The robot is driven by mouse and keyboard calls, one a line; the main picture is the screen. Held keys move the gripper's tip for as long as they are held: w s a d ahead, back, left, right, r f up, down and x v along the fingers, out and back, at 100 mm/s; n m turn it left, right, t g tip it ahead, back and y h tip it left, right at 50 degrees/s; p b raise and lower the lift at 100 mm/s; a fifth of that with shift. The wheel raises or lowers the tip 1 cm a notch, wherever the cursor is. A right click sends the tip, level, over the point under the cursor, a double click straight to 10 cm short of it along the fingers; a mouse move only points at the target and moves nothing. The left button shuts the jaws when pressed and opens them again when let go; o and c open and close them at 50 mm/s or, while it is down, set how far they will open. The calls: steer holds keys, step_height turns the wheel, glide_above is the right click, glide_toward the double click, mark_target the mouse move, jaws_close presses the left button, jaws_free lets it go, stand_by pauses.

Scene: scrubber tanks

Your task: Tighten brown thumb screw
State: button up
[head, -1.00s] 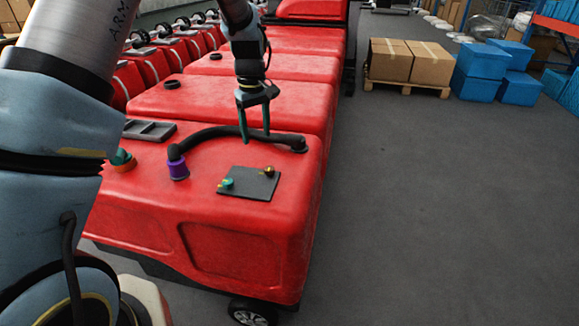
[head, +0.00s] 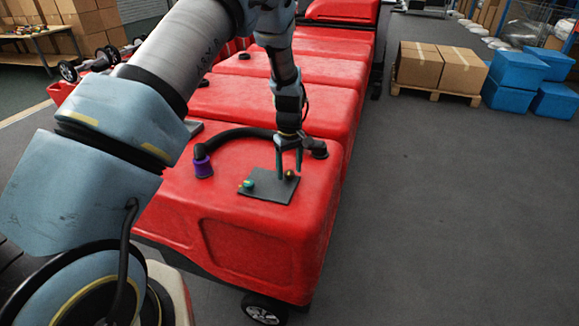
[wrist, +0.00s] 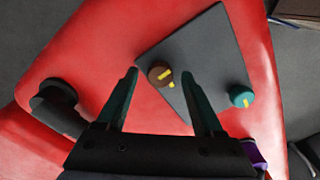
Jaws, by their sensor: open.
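The brown thumb screw (head: 290,175) sits on the dark grey plate (head: 265,190) on top of the red tank, near the plate's right corner. In the wrist view the brown thumb screw (wrist: 160,73) is round with a yellow mark and lies ahead of and between my fingertips. My gripper (head: 289,173) is open, pointing down over the plate; it also shows in the wrist view (wrist: 160,72) with its two teal fingers apart. I cannot tell if the fingers touch the screw. A teal thumb screw (head: 248,184) with a yellow mark stands on the plate's left side.
A black hose (head: 238,135) runs behind the plate, with a purple collar (head: 202,163) at its left end. More red tanks (head: 285,100) stand behind. Boxes on a pallet (head: 432,93) and blue crates (head: 512,78) are at the back right. The floor to the right is clear.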

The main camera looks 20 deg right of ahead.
jaws_close()
stand_by(0.6)
